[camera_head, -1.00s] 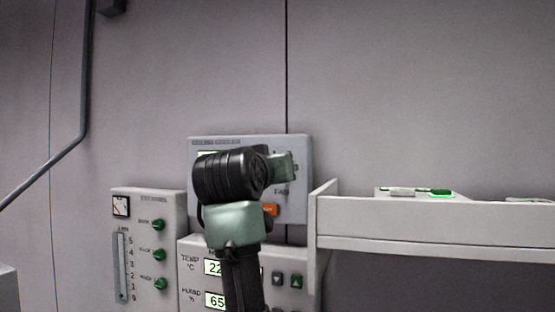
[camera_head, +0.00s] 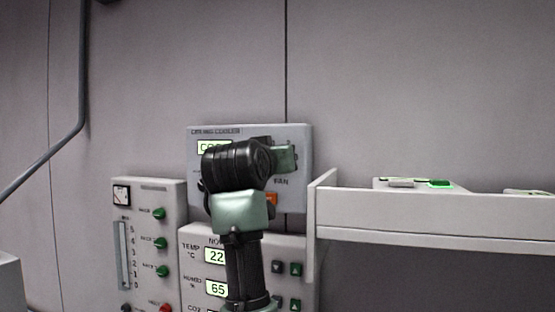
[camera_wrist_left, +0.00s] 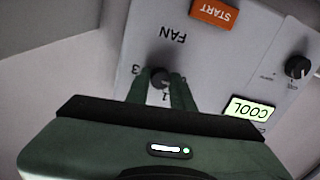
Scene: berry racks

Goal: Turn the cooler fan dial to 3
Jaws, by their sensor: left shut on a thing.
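The cooler panel (camera_head: 303,137) is a grey box on the wall, lettered FAN, with a lit display that my arm partly covers in the head view. In the left wrist view the panel (camera_wrist_left: 215,60) appears upside down. The small black fan dial (camera_wrist_left: 160,76) is there, with the digits 3 and 1 legible around it. My left gripper (camera_wrist_left: 161,88) is shut on the dial, one green finger on each side. In the head view my left gripper (camera_head: 285,158) is at the panel's right part and hides the dial. The dial's pointer is not clear. My right gripper is not in view.
An orange START button (camera_wrist_left: 215,12), a second black knob (camera_wrist_left: 298,66) and a COOL display (camera_wrist_left: 249,109) share the cooler panel. Other control boxes stand below and to the left. A white shelf (camera_head: 430,213) juts out close on the right.

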